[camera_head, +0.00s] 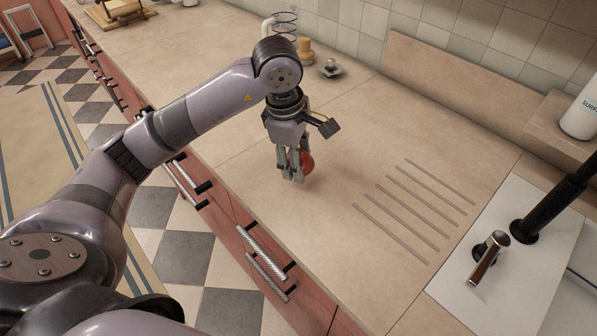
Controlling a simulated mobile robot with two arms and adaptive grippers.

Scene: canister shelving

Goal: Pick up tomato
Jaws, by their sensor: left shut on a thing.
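A small red tomato (307,162) is at the middle of the view, over the beige countertop. My left gripper (293,172) points down and is shut on the tomato. Its fingers cover the left part of the tomato. I cannot tell whether the tomato touches the counter or is held just above it. My right gripper is not in view.
The countertop (250,140) is clear around the gripper. Drain grooves (405,210) and a white sink area with a black faucet (545,205) lie to the right. A wire-and-wood item (304,50) and a small metal piece (330,69) stand behind.

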